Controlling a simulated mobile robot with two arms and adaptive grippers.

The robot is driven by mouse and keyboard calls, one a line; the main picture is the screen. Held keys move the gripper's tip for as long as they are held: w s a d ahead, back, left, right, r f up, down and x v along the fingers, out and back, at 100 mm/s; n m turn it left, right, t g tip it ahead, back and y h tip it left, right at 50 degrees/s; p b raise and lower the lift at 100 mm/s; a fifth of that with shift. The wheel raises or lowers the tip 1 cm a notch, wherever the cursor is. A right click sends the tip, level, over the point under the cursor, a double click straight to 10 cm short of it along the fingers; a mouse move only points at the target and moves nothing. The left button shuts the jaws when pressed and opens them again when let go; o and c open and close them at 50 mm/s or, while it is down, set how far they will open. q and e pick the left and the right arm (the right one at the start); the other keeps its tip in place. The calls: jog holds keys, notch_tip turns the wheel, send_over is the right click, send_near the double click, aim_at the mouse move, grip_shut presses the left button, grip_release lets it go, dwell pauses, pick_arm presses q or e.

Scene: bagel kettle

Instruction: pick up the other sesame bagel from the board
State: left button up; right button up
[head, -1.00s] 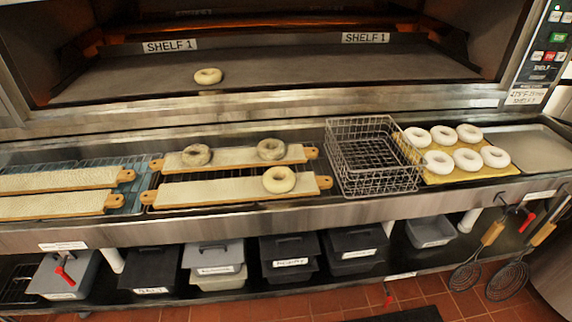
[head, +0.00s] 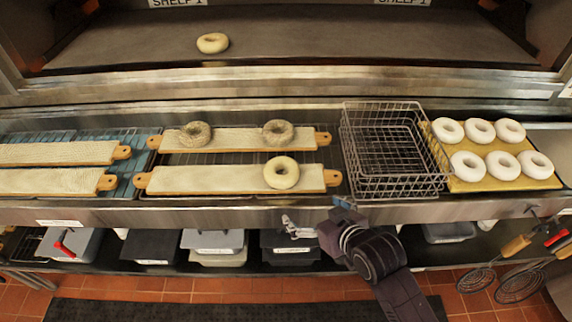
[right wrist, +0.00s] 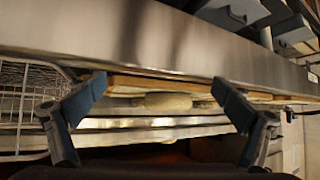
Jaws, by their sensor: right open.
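Two darker, speckled bagels lie on the upper bagel board (head: 236,139) in the head view. One bagel (head: 195,134) is near its left end and the other (head: 278,132) near its right end. A paler bagel (head: 282,172) lies on the lower board (head: 215,181). My right gripper (head: 316,215) is open and empty, in front of the counter's edge, nearer me than the boards. In the right wrist view its spread fingers (right wrist: 160,90) frame board edges and a pale bagel seen edge-on (right wrist: 166,102). My left gripper is not in view.
A wire basket (head: 395,184) stands right of the boards; it also shows in the wrist view (right wrist: 26,105). Several white bagels lie on a yellow board (head: 457,185) further right. One bagel (head: 212,43) sits on the oven shelf (head: 300,47). Two more boards lie at left.

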jog(key=t+y, duration=0.2)
send_near(279, 168)
jog(key=shift+w+a+f+n, duration=0.1)
jog(key=shift+w+a+n, duration=0.15)
jog(key=shift+w, duration=0.3)
jog(key=shift+w+a+f+n, duration=0.15)
jog(key=shift+w+n, duration=0.1)
jog(key=shift+w, duration=0.3)
jog(key=shift+w+a+f+p, duration=0.15)
jog(key=shift+w+a+p, duration=0.1)
jog(key=shift+w+p, duration=0.1)
jog(key=shift+w+a+f, duration=0.15)
jog(key=shift+w+a, duration=0.1)
jog(key=shift+w, duration=0.1)
jog(key=p+x, duration=0.1)
jog(key=x, duration=0.2)
jog(key=shift+s+f, duration=0.1)
jog(key=shift+f, duration=0.05)
jog(key=shift+w+a+f, duration=0.25)
jog(key=shift+w+f, duration=0.1)
jog(key=shift+w, duration=0.15)
jog(key=shift+c, duration=0.5)
jog(key=c, duration=1)
jog(key=shift+c, duration=1)
